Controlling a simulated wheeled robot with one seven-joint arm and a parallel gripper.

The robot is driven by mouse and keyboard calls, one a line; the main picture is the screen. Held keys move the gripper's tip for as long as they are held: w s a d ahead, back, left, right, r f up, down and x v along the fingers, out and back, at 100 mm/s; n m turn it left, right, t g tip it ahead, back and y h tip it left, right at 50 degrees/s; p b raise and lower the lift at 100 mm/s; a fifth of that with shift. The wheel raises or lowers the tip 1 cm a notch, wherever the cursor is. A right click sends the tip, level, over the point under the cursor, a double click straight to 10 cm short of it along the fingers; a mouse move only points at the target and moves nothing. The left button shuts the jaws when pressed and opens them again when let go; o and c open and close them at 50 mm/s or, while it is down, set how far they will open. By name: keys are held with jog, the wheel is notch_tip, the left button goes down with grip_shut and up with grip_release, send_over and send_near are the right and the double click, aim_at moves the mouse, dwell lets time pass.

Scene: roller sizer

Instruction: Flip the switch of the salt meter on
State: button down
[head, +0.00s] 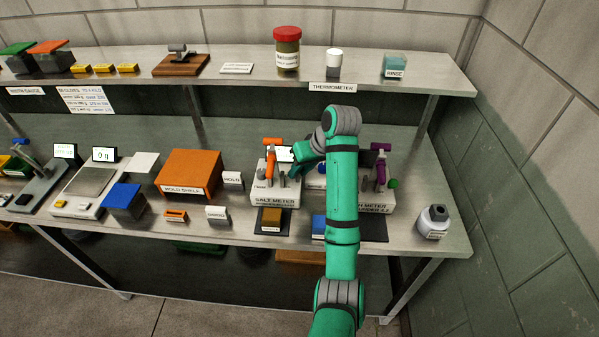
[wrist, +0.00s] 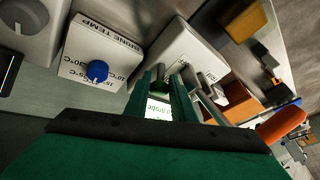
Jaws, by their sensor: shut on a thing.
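The salt meter (head: 275,194) is a pale box with a front label and an orange-handled tool on it, right of centre on the lower bench. A screen behind it is lit; in the wrist view the screen (wrist: 158,108) shows text between my fingers. My gripper (head: 293,172) is at the right side of the meter's top. In the wrist view my gripper (wrist: 163,80) has its green fingers closed in at the pale box (wrist: 190,48), around a small part. A green round piece shows between them.
A second meter (head: 375,202) with a purple handle stands just right, partly behind my arm. A white bottle (head: 434,221) stands at the right end. An orange mold shelf (head: 190,172) is to the left. The upper shelf (head: 225,84) overhangs the back. The wrist view shows a blue-knobbed box (wrist: 88,50).

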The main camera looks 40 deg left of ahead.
jog(key=shift+w+g, duration=0.2)
jog(key=shift+g, duration=0.2)
jog(key=shift+a+h, duration=0.15)
jog(key=shift+h, duration=0.15)
jog(key=c, duration=1.8)
grip_release()
jog(key=shift+f, duration=0.1)
jog(key=shift+o, duration=0.2)
jog(key=v, duration=1)
jog(key=shift+r, duration=0.4)
jog(key=shift+w+f, duration=0.1)
